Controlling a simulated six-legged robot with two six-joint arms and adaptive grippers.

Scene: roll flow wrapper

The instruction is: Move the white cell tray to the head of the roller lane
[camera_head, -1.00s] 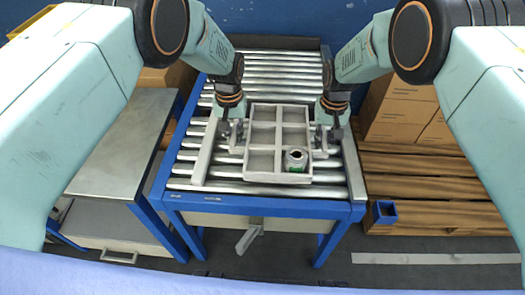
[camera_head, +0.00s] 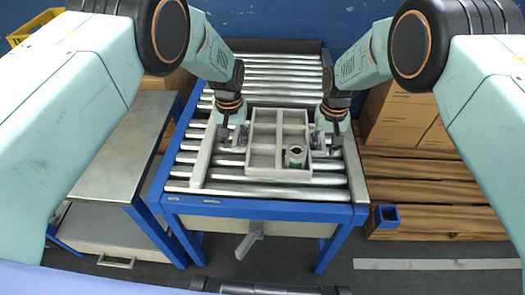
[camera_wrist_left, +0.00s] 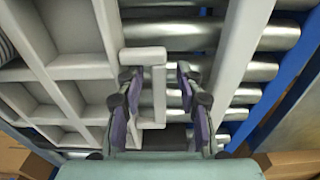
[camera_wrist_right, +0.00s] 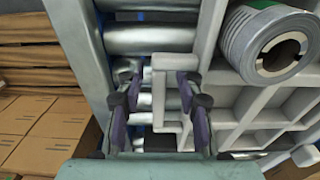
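The white cell tray (camera_head: 249,160), pale and divided into several square cells, lies on the roller lane (camera_head: 250,188) near its front end. My left gripper (camera_head: 233,139) is at the tray's left side. In the left wrist view its fingers (camera_wrist_left: 160,112) are apart, with the tray's handle bar (camera_wrist_left: 159,92) between them. My right gripper (camera_head: 326,143) is at the right side. In the right wrist view its fingers (camera_wrist_right: 158,112) are apart around the other handle (camera_wrist_right: 159,88). Contact with the handles is not visible.
A pale guide rail (camera_head: 203,160) runs along the lane just left of the tray. The rollers behind the tray are clear. A grey side table (camera_head: 125,145) stands left. Cardboard boxes (camera_head: 400,115), a pallet (camera_head: 430,195) and a small blue bin (camera_head: 386,215) are right.

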